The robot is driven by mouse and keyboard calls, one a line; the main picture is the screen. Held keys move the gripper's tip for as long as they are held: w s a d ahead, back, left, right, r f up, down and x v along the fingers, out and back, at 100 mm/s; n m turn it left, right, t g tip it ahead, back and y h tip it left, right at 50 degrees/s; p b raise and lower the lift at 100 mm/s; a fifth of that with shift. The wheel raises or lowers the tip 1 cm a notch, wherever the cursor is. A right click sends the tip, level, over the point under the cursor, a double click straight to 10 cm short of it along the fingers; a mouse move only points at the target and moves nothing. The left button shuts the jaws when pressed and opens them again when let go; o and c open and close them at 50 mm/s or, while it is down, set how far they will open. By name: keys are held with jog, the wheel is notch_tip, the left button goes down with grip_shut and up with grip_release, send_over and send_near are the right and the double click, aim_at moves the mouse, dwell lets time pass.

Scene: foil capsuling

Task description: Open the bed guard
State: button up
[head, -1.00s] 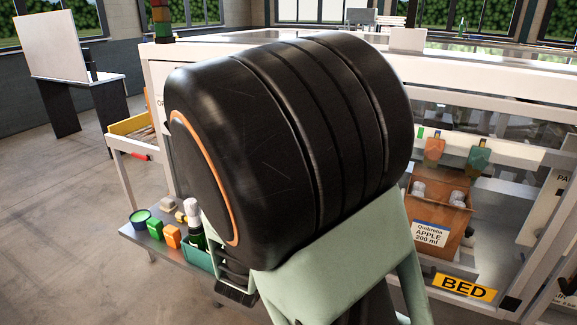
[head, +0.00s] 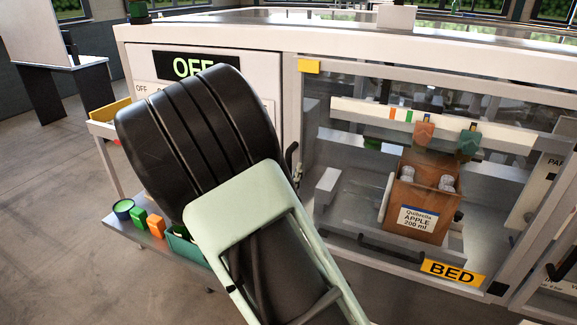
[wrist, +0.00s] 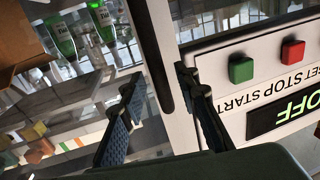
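The bed guard (head: 405,268) is a clear pane in a pale frame on the machine's front, with a yellow BED label (head: 452,273) low on the right. It looks closed. A dark bar handle (head: 368,241) shows along its lower part. My gripper (head: 293,162) is mostly hidden behind my arm in the head view, near the guard's left edge. In the wrist view my gripper (wrist: 163,130) is open, its fingers apart with nothing held. A dark upright edge and a white post (wrist: 172,55) lie just beyond the fingers. I cannot tell whether they touch.
Behind the pane stands a brown carton (head: 425,205) with bottles. Left of the guard is a white panel with an OFF display (head: 193,67); green (wrist: 241,69) and red (wrist: 292,53) buttons show close by in the wrist view. A side shelf (head: 150,240) holds small items.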

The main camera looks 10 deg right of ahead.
jog(key=shift+x, duration=0.75)
grip_shut()
